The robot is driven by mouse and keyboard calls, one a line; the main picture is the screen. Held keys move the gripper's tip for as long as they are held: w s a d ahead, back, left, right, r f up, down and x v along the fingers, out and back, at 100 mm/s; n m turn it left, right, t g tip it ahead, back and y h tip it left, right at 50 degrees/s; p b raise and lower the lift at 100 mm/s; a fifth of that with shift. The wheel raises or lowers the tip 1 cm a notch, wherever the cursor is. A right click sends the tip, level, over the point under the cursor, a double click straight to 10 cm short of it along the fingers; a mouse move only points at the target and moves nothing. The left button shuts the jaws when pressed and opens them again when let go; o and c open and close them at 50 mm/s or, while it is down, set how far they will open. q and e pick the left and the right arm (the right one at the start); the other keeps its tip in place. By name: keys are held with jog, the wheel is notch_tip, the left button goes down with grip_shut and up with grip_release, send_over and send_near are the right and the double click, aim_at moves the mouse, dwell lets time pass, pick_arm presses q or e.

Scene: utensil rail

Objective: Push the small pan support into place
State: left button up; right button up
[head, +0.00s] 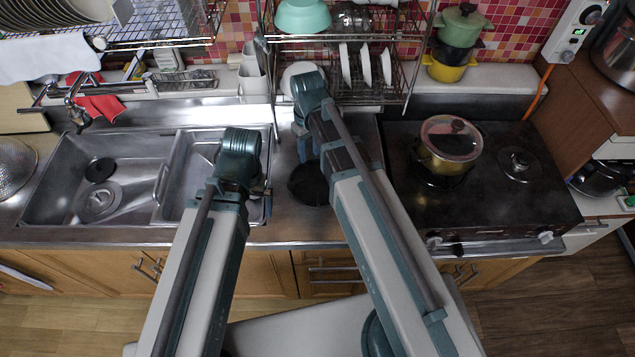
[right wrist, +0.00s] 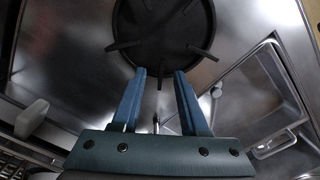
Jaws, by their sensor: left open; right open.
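A dark round piece with short prongs, which looks like the small pan support (head: 309,184), lies on the steel counter between the sink and the stove. It also shows at the top of the right wrist view (right wrist: 165,30), cut off by the frame edge. My right gripper (head: 304,152) is open and empty above the counter, just behind the support in the head view. In the right wrist view its two fingers (right wrist: 159,75) point at the support's rim, with one prong reaching toward the gap between them. My left gripper (head: 266,196) is open beside the sink's right edge, left of the support.
The black stove (head: 485,205) is at the right, with a lidded yellow pot (head: 446,150) and a round metal piece (head: 518,164) on it. The double sink (head: 128,205) is at the left. A dish rack (head: 345,90) stands behind my right arm.

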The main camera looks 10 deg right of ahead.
aim_at(308, 165)
pick_arm(q)
notch_tip(308, 165, down, 5)
jog(key=b, duration=0.5)
jog(key=shift+f, duration=0.15)
pick_arm(e)
jog(key=f, duration=0.5)
jog(key=shift+a+f, duration=0.15)
jog(key=shift+a, duration=0.05)
grip_shut()
dwell(0.5)
